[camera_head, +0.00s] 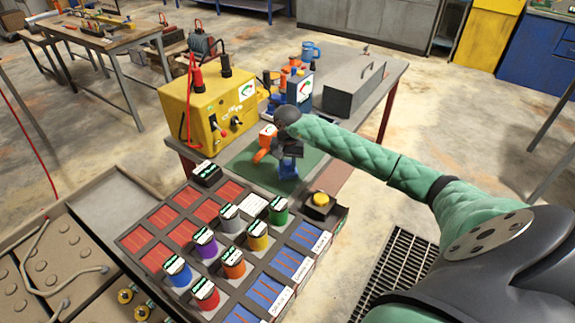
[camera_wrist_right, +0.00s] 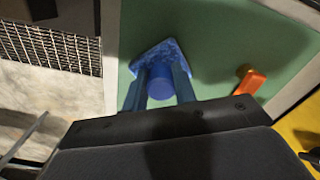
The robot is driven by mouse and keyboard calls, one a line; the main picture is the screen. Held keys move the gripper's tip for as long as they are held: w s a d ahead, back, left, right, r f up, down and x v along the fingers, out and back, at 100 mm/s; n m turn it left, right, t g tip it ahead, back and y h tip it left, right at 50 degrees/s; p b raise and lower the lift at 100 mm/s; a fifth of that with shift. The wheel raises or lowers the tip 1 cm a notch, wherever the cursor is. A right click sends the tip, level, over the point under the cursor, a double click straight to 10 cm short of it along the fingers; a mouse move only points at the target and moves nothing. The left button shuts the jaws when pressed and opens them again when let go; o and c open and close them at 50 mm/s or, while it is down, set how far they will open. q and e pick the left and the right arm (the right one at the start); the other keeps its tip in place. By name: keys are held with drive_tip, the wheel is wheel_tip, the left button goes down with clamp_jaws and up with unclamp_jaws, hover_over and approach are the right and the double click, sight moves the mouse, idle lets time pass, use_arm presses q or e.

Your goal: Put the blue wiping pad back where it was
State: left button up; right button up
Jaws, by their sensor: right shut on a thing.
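The blue wiping pad (camera_head: 288,170) is below my right gripper (camera_head: 286,152), over the front part of the green mat (camera_head: 243,163). In the right wrist view, the pad (camera_wrist_right: 151,56) has a flat, pointed base and a round blue handle. My right gripper (camera_wrist_right: 160,84) is shut on that handle, with one finger on each side. The green mat (camera_wrist_right: 215,40) lies under the pad. I cannot tell whether the pad touches it. My left gripper is not in view.
An orange object (camera_wrist_right: 250,82) stands on the mat beside the pad. A yellow machine (camera_head: 208,108) with cables is at the back left, and a grey box (camera_head: 354,88) at the back right. A yellow button (camera_head: 320,199) and a rack of several coloured cylinders (camera_head: 232,265) are in front.

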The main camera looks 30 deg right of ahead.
sight(287, 163)
drive_tip(key=o, duration=0.9)
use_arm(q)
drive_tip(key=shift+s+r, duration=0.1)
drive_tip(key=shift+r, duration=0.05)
use_arm(e)
drive_tip(key=shift+o, duration=0.2)
drive_tip(key=shift+r, duration=0.1)
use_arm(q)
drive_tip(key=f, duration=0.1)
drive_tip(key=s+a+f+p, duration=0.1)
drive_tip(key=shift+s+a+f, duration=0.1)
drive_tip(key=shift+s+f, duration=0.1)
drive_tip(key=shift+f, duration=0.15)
use_arm(e)
wheel_tip(287, 163, up, 12)
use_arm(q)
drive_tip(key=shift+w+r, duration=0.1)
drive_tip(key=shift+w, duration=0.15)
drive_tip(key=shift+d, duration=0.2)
